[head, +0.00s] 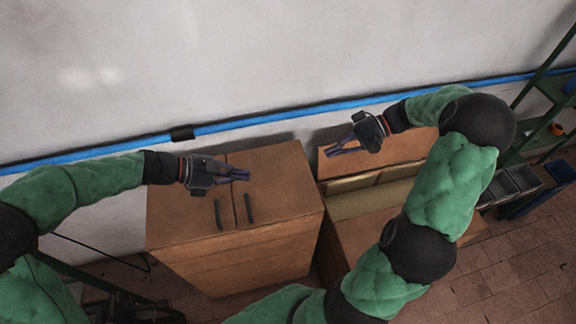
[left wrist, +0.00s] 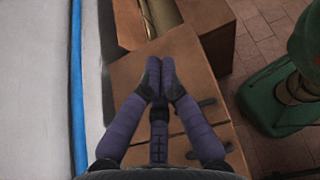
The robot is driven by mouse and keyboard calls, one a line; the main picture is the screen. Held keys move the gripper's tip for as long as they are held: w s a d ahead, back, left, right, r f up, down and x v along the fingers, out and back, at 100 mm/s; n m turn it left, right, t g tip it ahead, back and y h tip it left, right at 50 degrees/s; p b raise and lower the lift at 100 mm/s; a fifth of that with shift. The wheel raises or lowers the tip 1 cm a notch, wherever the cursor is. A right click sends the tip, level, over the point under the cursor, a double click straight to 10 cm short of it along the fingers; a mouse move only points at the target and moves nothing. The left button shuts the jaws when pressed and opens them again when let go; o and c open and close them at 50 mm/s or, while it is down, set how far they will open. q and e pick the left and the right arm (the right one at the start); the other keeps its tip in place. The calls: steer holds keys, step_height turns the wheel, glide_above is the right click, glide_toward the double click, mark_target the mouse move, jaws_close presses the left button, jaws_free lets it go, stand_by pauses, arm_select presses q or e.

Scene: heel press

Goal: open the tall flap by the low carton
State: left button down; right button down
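A brown box (head: 180,215) stands left of centre in the head view, its top split by a seam, with a dark handle on each side, the left handle (head: 217,214) and the right handle (head: 249,208). It also shows in the left wrist view (left wrist: 135,74). To its right is a brown carton (head: 375,238) with its inside partly showing and a raised panel (head: 400,149) at the back. I cannot tell which part is the tall flap. My left gripper (head: 246,175) is over the left box, fingertips together and empty. My right gripper (head: 328,153) is by the raised panel, fingertips together and empty.
A white wall (head: 250,60) with a blue strip (head: 270,117) runs behind the boxes. A green shelf rack (head: 520,140) with grey bins (head: 500,184) stands at the right. Brick-tiled floor (head: 510,270) is free at the lower right. My right arm covers part of the right carton.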

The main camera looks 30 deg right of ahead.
arm_select(q)
steer(key=s+d+f, duration=0.1)
steer(key=s+d, duration=0.2)
steer(key=d, duration=0.9)
steer(key=shift+d+f, duration=0.25)
steer(key=shift+d, duration=0.1)
steer(key=shift+s, duration=0.1)
arm_select(e)
steer(key=c, duration=1.9)
jaws_free()
steer(key=shift+c, duration=0.2)
steer(key=o, duration=0.8)
steer(key=shift+d, duration=0.1)
